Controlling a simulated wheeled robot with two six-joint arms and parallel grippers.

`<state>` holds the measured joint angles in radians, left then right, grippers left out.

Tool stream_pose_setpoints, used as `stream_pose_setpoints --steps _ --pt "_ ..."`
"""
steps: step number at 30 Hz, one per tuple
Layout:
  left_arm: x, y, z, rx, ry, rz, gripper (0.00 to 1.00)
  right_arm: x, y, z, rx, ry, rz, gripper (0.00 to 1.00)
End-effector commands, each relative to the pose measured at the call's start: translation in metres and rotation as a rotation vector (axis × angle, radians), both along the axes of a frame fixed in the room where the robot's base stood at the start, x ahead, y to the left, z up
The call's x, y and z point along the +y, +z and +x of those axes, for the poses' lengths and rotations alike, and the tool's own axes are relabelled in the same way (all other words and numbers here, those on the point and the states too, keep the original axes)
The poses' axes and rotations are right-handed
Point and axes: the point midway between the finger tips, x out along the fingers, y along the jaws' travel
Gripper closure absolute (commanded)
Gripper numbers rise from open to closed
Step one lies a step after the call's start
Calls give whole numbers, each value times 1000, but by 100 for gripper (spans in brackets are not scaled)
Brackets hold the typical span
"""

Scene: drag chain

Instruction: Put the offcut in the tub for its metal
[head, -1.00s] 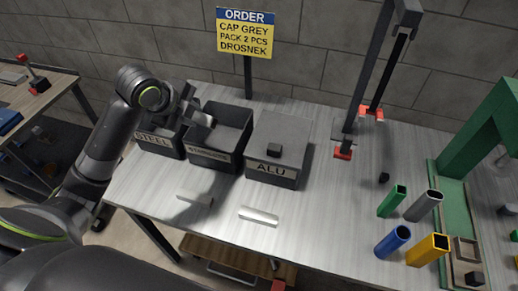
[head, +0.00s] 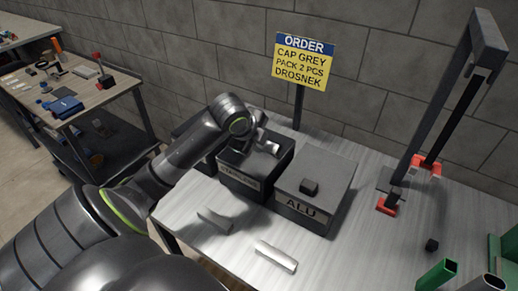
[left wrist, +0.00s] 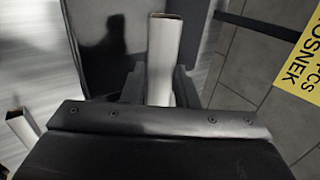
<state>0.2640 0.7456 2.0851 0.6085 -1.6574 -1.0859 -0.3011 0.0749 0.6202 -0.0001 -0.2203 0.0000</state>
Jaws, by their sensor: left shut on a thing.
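My left gripper (head: 257,136) is shut on a pale metal offcut (head: 267,147). In the head view they appear over the open tub labelled STAINLESS (head: 240,179); the height above its rim is hard to judge. In the left wrist view the held offcut (left wrist: 163,62) is a hollow rectangular tube between the fingers. The ALU tub (head: 301,212) stands to the right, with a flat grey lid bearing a dark knob (head: 309,187). The steel tub, on the left, is mostly hidden behind my arm. My right gripper is not in view.
Two pale offcuts (head: 214,221) (head: 276,257) lie on the table in front of the tubs. The order sign (head: 303,62) stands behind them. The table between the ALU tub and frame is clear.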

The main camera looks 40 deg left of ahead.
Motion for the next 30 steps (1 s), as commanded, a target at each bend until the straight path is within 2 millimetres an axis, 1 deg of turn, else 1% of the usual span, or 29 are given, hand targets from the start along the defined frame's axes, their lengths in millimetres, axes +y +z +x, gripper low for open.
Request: stream_pose_setpoints --steps 1,3,5,13,18,19,21,23,24,30 --pt "-1 -9 0 3 1 -4 99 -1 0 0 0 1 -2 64" --pt "-1 -20 -1 4 0 -4 99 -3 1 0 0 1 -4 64" --pt "-1 -25 0 2 1 -3 99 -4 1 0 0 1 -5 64" --pt "0 -27 0 0 -1 1 99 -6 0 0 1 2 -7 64" --pt "0 -32 0 0 -1 -1 99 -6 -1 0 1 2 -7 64" --pt "0 -32 0 0 0 0 71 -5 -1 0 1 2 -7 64" --pt "0 -32 0 0 0 0 62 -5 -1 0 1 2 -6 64" --pt "0 -32 0 0 0 0 54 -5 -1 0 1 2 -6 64" --pt "0 -32 0 0 0 0 51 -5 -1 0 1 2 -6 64" --pt "0 -31 0 0 0 0 51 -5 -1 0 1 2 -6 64"
